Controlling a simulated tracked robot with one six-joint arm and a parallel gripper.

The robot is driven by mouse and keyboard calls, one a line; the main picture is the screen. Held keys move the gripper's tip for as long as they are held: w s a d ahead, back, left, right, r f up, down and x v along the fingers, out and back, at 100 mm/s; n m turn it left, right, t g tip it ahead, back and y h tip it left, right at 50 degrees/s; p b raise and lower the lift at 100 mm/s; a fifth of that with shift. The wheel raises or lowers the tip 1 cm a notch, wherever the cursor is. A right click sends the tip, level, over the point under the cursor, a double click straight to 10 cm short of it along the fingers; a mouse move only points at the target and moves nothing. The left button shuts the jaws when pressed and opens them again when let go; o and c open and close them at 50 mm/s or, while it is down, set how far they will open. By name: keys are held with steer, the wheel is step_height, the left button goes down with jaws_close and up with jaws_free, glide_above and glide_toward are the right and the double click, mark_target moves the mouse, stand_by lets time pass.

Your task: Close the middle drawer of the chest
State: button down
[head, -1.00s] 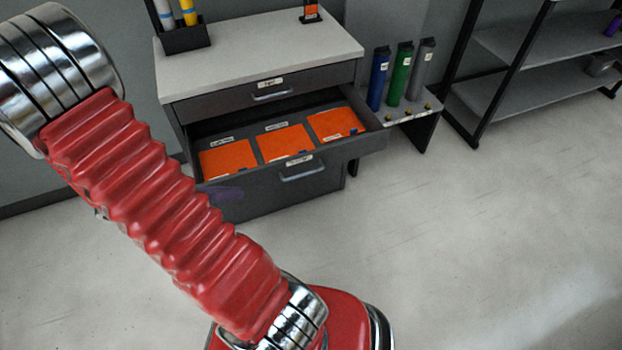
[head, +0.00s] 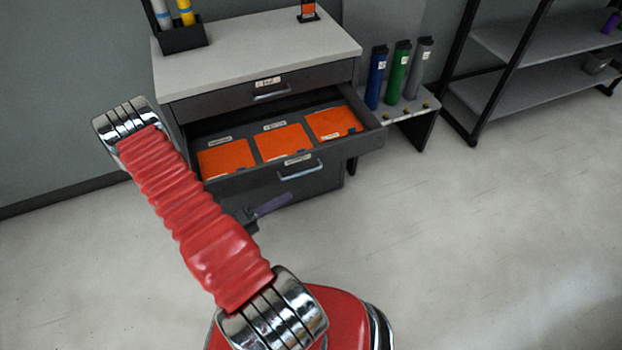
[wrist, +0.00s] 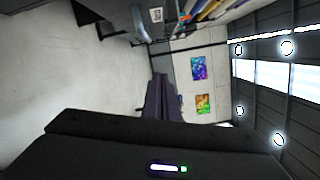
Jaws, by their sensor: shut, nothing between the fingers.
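The chest (head: 345,48) is dark grey with a pale top. Its middle drawer (head: 372,140) is pulled out, showing several orange packets (head: 283,143) inside. The drawer front has a metal handle (head: 300,170) and a white label. My gripper (head: 284,201) has purple fingers and appears just below the middle drawer's front, over the bottom drawer in the picture; I cannot tell its distance from the chest. In the wrist view, my gripper's fingers (wrist: 160,95) are together and empty. A handle and a white label (wrist: 157,15) show at the top of that sideways view.
The top drawer (head: 215,103) is shut. A holder (head: 184,38) with rolls stands on the chest. Right of it, blue, green and grey tubes (head: 400,72) stand on a low stand (head: 422,120). Dark shelving (head: 520,95) is farther right. The floor (head: 450,240) in front is clear.

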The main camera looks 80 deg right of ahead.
steer(key=s+f+n, duration=0.1)
steer(key=s+f+n+h, duration=0.1)
steer(key=f, duration=0.1)
steer(key=shift+d+f, duration=0.1)
steer(key=shift+f, duration=0.1)
steer(key=shift+s+d, duration=0.1)
steer(key=shift+s, duration=0.05)
steer(key=s+d+r, duration=0.1)
steer(key=s+d, duration=0.3)
steer(key=d, duration=0.6)
steer(key=shift+s+d+r, duration=0.15)
steer(key=shift+s, duration=0.25)
steer(key=shift+w, duration=0.1)
stand_by(0.5)
